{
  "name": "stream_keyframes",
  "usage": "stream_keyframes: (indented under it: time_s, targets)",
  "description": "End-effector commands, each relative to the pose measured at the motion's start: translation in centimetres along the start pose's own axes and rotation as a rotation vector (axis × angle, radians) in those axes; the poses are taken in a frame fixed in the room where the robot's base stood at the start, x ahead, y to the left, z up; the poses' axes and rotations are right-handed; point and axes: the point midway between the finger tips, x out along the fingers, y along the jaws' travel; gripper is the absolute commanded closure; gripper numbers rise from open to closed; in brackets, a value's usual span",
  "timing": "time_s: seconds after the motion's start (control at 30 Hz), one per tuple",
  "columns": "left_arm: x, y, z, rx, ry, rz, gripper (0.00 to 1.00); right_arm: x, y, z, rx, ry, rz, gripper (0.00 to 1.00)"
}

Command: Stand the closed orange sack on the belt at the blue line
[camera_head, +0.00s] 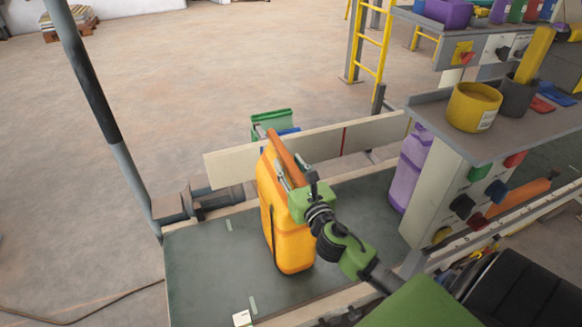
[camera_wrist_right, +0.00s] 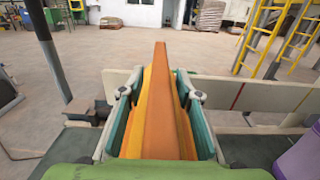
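The orange sack (camera_head: 287,235) is closed at the top and stands roughly upright over the dark belt (camera_head: 205,265), leaning slightly in the picture. I cannot tell whether its base touches the belt. My right gripper (camera_head: 283,172) is shut on its folded top. In the right wrist view the sack's top (camera_wrist_right: 160,110) lies between the two teal finger pads, which press against its sides. I see no clear blue line; a red line (camera_head: 344,140) marks the pale board behind the belt, and pale marks (camera_head: 229,225) lie on the belt. My left gripper is not in view.
A purple sack (camera_head: 407,172) stands on the belt to the right, beside a control panel (camera_head: 455,190) with coloured knobs. The pale board (camera_head: 232,169) runs along the far side. A dark post (camera_head: 95,95) rises at the left.

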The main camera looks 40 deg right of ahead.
Motion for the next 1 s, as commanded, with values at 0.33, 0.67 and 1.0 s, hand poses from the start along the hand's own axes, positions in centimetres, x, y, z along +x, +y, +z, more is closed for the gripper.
stream_keyframes:
  time_s: [0.33,0.67,1.0]
  targets:
    - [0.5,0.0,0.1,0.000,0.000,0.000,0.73,-4.0,0.0,-0.1,0.000,0.003,0.002,0.68]
    - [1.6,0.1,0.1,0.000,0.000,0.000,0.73,-10.0,0.0,-0.1,0.000,0.002,0.000,0.68]
    - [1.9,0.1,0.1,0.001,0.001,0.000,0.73,-12.0,0.0,0.2,0.001,-0.001,-0.001,0.68]
